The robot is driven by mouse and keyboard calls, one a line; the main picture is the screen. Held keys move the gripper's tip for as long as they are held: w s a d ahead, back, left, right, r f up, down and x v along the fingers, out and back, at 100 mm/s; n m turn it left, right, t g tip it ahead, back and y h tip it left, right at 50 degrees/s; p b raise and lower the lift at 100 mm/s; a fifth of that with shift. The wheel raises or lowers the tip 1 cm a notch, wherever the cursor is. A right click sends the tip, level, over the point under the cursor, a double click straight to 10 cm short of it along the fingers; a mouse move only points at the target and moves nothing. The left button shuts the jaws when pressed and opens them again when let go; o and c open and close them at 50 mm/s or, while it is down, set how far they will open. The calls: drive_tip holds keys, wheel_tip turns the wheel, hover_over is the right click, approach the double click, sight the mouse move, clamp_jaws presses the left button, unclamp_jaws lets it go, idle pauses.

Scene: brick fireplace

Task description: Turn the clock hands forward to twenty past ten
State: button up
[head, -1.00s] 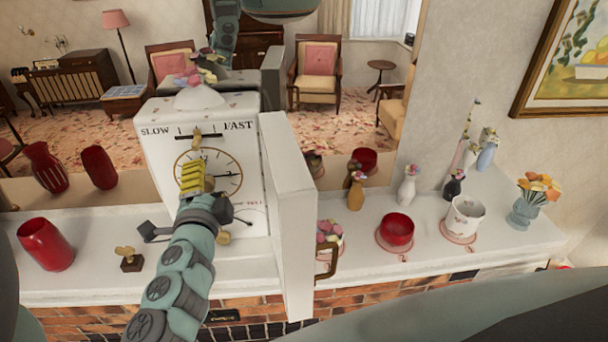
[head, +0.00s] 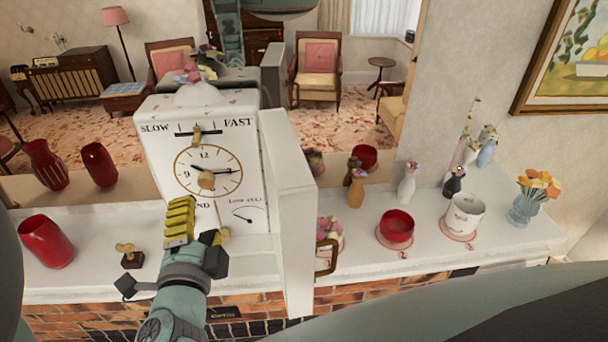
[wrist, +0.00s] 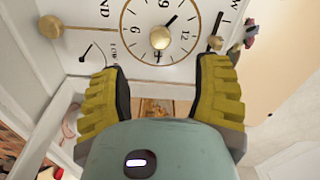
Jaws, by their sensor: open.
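The white clock (head: 155,165) stands on the mantel with its round dial (head: 207,171) uncovered. In the head view, the short hand (head: 196,167) points up-left near ten and the long hand (head: 228,171) points right near three. A brass knob (head: 206,180) sits at the dial centre. The dial (wrist: 160,30) appears turned sideways in the wrist view, its knob (wrist: 160,38) just beyond the fingertips. My gripper (head: 182,203) is below and in front of the dial, apart from the hands. Its yellow fingers (wrist: 162,68) are spread wide and empty.
A pendulum bob (head: 223,234) hangs low on the clock. A winding key (head: 128,255) and red vase (head: 45,241) stand left; a red bowl (head: 397,227) stands right.

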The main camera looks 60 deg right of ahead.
drive_tip(key=shift+v, duration=0.8)
